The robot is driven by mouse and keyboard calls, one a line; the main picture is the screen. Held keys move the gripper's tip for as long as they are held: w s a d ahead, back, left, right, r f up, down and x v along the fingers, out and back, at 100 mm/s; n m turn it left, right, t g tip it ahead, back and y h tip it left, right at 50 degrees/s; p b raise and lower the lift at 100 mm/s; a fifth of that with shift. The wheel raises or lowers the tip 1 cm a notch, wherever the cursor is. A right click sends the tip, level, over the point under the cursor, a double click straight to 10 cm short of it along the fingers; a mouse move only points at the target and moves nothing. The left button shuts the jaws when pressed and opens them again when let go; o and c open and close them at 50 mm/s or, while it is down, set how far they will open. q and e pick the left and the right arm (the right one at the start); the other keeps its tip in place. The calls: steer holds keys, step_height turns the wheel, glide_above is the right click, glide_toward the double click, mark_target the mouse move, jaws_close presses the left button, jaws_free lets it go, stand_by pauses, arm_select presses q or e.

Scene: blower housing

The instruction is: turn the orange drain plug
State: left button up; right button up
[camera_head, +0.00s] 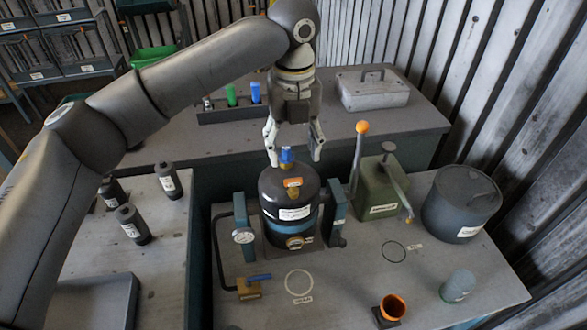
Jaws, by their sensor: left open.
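My left gripper (294,160) comes down from above. It is open, with one finger either side of a blue-topped fitting (286,157) on the black tank (275,190); I cannot tell whether it touches. An orange piece (292,183) sits on a brass fitting on the tank's upper front, just below the fingertips. I cannot tell which of these is the drain plug. My right gripper is not in view.
A green box (380,190) with an orange-knobbed lever (361,140) stands right of the tank. A grey drum (461,205) is farther right. An orange-rimmed cup (393,307) and a blue-handled valve (250,288) are in front. Black bottles (133,224) stand left.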

mark_target(293, 180)
arm_select(q)
step_height(293, 180, down, 5)
steer(key=shift+f+p, duration=0.1)
steer(key=shift+p, duration=0.3)
steer(key=shift+f, duration=1.45)
steer(key=shift+w, duration=0.1)
steer(key=c, duration=0.5)
steer(key=shift+r, duration=0.1)
steer(key=c, duration=0.5)
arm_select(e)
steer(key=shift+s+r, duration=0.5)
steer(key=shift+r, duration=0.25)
